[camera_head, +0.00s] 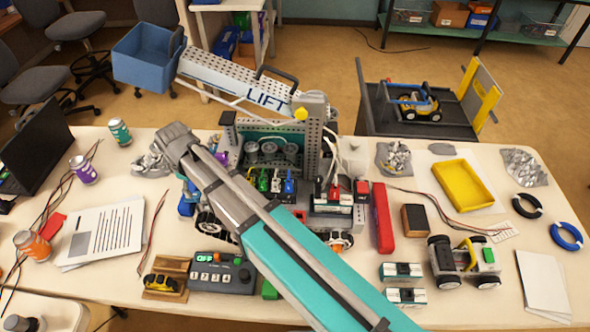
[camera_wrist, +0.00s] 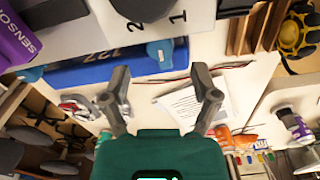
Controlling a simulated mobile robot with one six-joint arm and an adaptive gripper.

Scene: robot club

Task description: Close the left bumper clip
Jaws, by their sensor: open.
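A blue bumper bar (camera_wrist: 95,66) with an upside-down number crosses the upper part of the wrist view, on the white-bodied robot. A light-blue clip (camera_wrist: 160,53) is at its right end, and another light-blue piece (camera_wrist: 30,73) is at its left end. I cannot tell which is the left clip, or whether either is closed. My gripper (camera_wrist: 160,71) is open and empty, its fingertips either side of the right-end clip in the picture; contact is not visible. In the head view the robot (camera_head: 265,165) stands mid-table, its bumper mostly hidden behind my arm.
The table (camera_head: 100,290) is crowded. Papers (camera_head: 105,230), cans (camera_head: 84,170) and a laptop (camera_head: 38,150) lie left. A control box (camera_head: 222,274) sits in front. A yellow tray (camera_head: 464,184), red bar (camera_head: 382,218) and small wheeled robot (camera_head: 463,262) are right.

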